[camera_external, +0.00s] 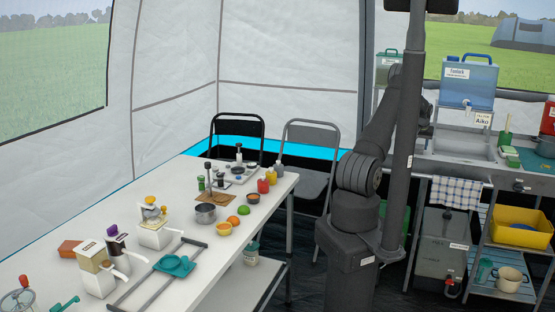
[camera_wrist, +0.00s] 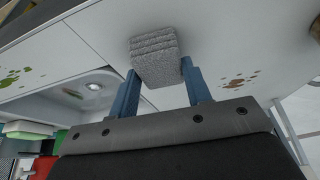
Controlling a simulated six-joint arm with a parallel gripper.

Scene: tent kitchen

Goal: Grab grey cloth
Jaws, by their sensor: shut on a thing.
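The grey cloth (camera_wrist: 156,58) is a folded, layered, rough-textured block in the upper middle of the wrist view. My gripper (camera_wrist: 160,70) has its two blue fingers on either side of the cloth, shut on it. The cloth is at or just above a pale worktop (camera_wrist: 215,30); I cannot tell whether it still touches it. In the external view my arm reaches back towards the sink counter at the right. My gripper and the cloth cannot be made out there, as the arm and a dark post block the view.
The worktop has green stains (camera_wrist: 12,78) and brown stains (camera_wrist: 238,81). A sink basin (camera_wrist: 75,92) is at left in the wrist view. A blue water container (camera_external: 468,84) stands by the counter. The white table (camera_external: 215,262) at left holds pots, fruit and coffee gear.

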